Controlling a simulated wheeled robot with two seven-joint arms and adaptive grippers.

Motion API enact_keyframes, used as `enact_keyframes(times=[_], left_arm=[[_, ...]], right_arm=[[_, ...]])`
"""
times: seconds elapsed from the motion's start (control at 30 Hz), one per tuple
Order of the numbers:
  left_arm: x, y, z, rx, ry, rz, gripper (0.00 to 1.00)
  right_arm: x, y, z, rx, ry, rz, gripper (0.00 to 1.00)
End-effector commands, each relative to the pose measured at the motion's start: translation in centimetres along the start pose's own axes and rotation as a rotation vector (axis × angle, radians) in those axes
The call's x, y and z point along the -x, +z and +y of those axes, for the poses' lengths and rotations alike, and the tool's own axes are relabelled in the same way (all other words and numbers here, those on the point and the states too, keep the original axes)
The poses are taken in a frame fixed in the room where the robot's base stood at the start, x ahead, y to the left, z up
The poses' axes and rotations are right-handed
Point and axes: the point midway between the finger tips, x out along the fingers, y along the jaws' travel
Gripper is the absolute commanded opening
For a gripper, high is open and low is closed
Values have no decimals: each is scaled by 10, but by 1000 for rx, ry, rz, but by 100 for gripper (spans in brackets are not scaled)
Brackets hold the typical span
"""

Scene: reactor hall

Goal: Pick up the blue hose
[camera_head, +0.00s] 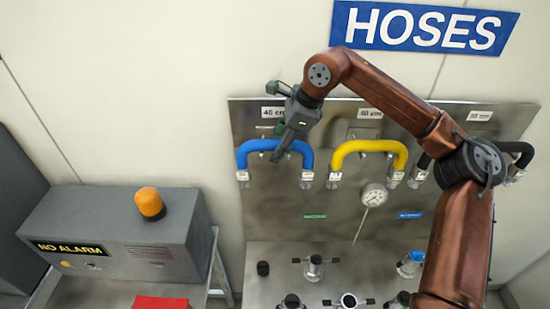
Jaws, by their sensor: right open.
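The blue hose (248,150) is a curved tube with metal end fittings, hanging on the steel back panel under a "45 cm" label, to the left of the yellow hose. My right arm reaches in from the lower right and across the panel. My left gripper is not in view.
A yellow hose (367,146) and a black hose (520,151) hang further right, partly behind my right arm. Several valve fittings stand on the bench (262,289). A grey alarm box (120,232) with an orange lamp (150,203) is at left.

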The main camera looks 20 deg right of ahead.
Motion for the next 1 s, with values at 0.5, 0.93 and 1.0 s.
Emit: enact_keyframes(times=[0.5, 0.93, 1.0], left_arm=[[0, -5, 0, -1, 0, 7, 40], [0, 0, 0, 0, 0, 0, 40], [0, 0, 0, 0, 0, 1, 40]], right_arm=[[0, -1, 0, -2, -1, 0, 22], [0, -1, 0, -2, -1, 0, 0], [1, 0, 0, -2, -2, -2, 0]])
